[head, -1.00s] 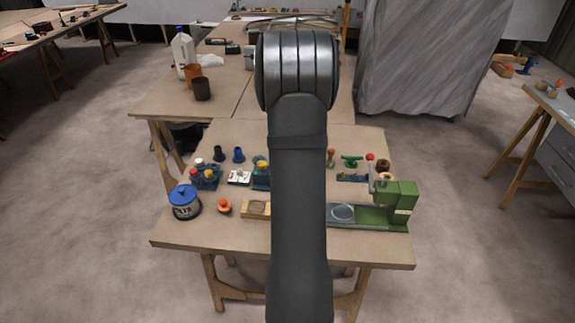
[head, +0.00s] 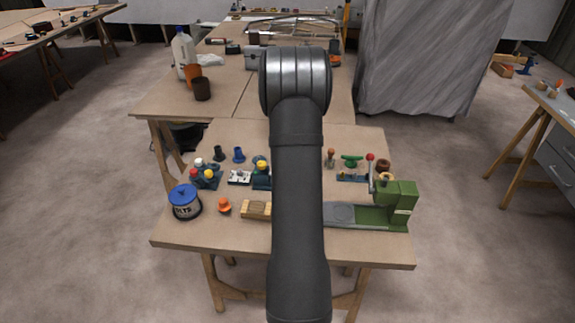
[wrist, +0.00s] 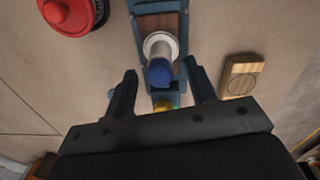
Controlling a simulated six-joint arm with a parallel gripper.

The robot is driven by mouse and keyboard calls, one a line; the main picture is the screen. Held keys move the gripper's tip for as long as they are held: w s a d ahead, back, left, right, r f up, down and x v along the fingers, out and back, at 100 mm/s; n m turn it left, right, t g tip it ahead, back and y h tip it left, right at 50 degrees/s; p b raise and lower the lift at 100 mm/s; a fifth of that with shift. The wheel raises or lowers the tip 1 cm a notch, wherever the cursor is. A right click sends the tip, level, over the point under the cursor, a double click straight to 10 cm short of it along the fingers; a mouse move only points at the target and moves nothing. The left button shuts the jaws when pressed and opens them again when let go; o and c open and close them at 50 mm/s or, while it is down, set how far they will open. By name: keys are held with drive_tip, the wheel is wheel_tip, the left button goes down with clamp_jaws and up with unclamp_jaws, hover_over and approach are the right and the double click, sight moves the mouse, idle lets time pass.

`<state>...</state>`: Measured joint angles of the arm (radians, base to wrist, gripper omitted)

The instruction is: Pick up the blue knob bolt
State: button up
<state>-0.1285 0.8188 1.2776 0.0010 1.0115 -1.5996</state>
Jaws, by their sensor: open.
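A blue rounded knob (wrist: 159,73) on a pale, white-rimmed round part shows in the wrist view, which I take as the blue knob bolt. It sits in or on a dark blue holder with a brown face (wrist: 160,22). My gripper (wrist: 162,88) is open, with one dark finger on each side of the knob and a gap to both. Nothing is held. I cannot tell the height of the fingertips relative to the knob. A small yellow and green thing (wrist: 164,105) shows just below the knob. In the head view, my own arm hides the gripper and the bolt.
In the head view, a tin with a blue lid (head: 185,202), an orange knob (head: 224,205) and a wooden block (head: 256,210) stand left of my arm. A green press (head: 398,205) stands right. The wrist view shows a red round thing (wrist: 72,14) and a wooden block (wrist: 242,76).

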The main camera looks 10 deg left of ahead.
drive_tip(key=c, duration=1.1)
drive_tip(key=shift+o, duration=0.2)
drive_tip(key=shift+r, duration=0.1)
